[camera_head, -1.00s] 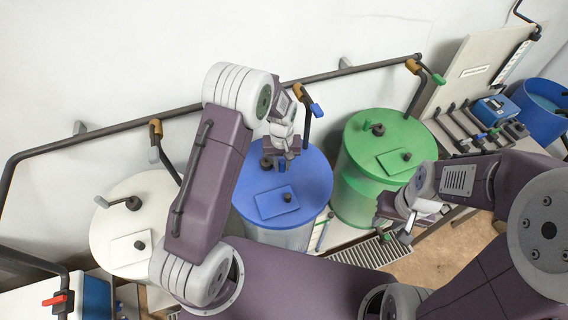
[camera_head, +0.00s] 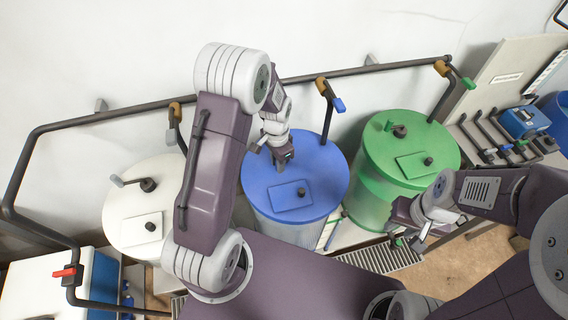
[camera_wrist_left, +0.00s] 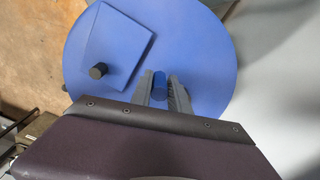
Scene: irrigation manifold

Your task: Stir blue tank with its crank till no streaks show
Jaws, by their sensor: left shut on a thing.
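The blue tank (camera_head: 325,205) stands between the white and green tanks, with a flat hatch and dark knob (camera_head: 290,196) on its lid. My left gripper (camera_head: 283,157) is over the far part of this lid. In the left wrist view, its two grey fingers (camera_wrist_left: 160,92) close around the blue crank grip (camera_wrist_left: 159,85). The crank's arm and hub are hidden by the gripper. Only a narrow strip of the pale tank wall (camera_head: 288,233) shows, and I cannot tell whether it has streaks. My right gripper (camera_head: 411,238) hangs in front of the green tank, its jaw gap unclear.
The white tank (camera_head: 125,205) and green tank (camera_head: 385,190) stand on either side with their own cranks. A dark pipe (camera_head: 360,72) with coloured valve levers runs along the wall behind. A grating (camera_head: 375,257) lies in front, and a bench with tools stands at right.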

